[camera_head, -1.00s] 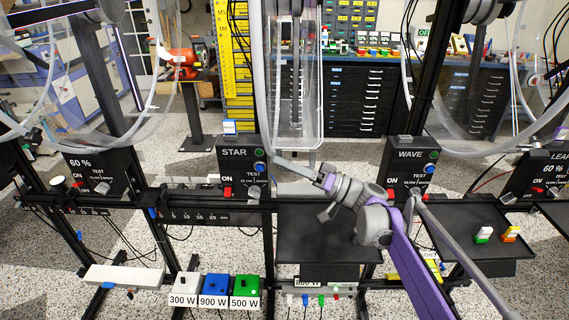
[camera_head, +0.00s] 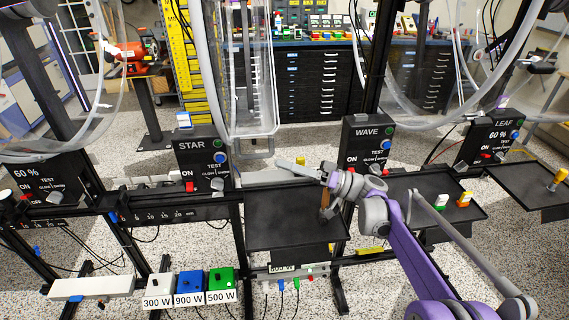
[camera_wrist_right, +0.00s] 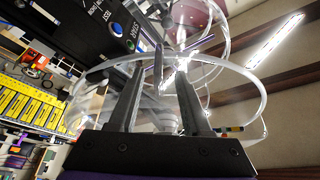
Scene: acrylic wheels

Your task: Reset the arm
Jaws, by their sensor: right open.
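My right gripper (camera_head: 300,168) reaches in from the lower right of the head view, its fingers pointing left. It is above the black tray (camera_head: 262,232) between the STAR box (camera_head: 197,150) and the WAVE box (camera_head: 366,140). In the right wrist view the gripper (camera_wrist_right: 158,95) has its two dark fingers spread apart. Nothing is held between them. Clear acrylic rings and part of a black control box (camera_wrist_right: 95,25) show behind the fingers. My left gripper is not in view.
Large clear wheels (camera_head: 250,60) hang from black posts. A right-hand tray (camera_head: 420,190) holds a green-and-white switch (camera_head: 440,204) and an orange-and-white one (camera_head: 464,199). White, blue and green wattage boxes (camera_head: 190,283) stand at the bottom left. Speckled floor lies between stands.

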